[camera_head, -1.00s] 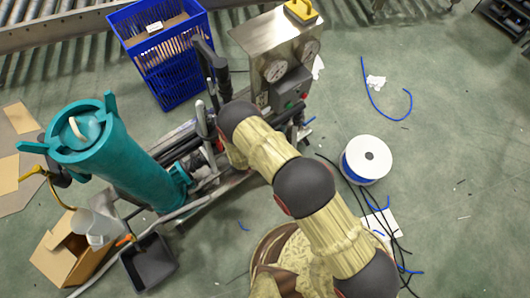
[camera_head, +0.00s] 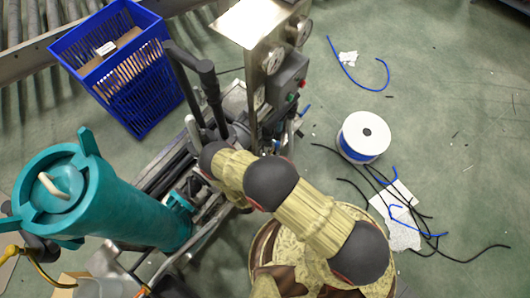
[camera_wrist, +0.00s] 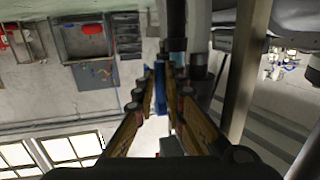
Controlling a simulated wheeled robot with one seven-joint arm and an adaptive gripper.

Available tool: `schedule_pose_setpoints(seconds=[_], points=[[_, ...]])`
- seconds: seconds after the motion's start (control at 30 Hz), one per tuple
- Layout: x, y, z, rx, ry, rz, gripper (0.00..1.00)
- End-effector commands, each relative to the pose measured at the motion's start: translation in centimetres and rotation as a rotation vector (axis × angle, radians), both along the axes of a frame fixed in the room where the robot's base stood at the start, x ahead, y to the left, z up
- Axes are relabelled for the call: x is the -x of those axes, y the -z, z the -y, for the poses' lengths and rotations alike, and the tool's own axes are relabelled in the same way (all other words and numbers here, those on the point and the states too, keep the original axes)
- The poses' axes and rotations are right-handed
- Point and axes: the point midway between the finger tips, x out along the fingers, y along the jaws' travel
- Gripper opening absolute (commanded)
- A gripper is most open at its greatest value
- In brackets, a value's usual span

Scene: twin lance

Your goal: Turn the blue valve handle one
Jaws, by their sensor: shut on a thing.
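The blue valve handle (camera_wrist: 160,88) shows in the wrist view as a narrow blue piece between the fingers of my gripper (camera_wrist: 163,80). The two long fingers close in on it from either side, near their tips. A dark cylinder and a grey pipe are just beyond the fingertips. In the head view my arm reaches down to the machine between the teal vessel (camera_head: 118,210) and the gauge panel (camera_head: 262,25). There my own arm hides the gripper and the handle.
A blue crate (camera_head: 140,92) stands behind the machine. A black upright lever (camera_head: 190,62) is close to my arm. A wire spool (camera_head: 362,137) and loose black cables (camera_head: 455,255) lie on the floor to the right. The floor at upper right is mostly clear.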

Motion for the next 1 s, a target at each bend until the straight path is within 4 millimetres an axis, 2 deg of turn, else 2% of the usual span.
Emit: schedule_pose_setpoints(seconds=[0.7, 0.73, 1.0], points=[[0.30, -0.30, 0.43, 0.045, 0.002, 0.069, 0.00], [0.29, -0.30, 0.44, 0.045, 0.003, 0.069, 0.13], [0.46, -0.07, 0.55, 0.046, 0.001, 0.063, 0.28]])
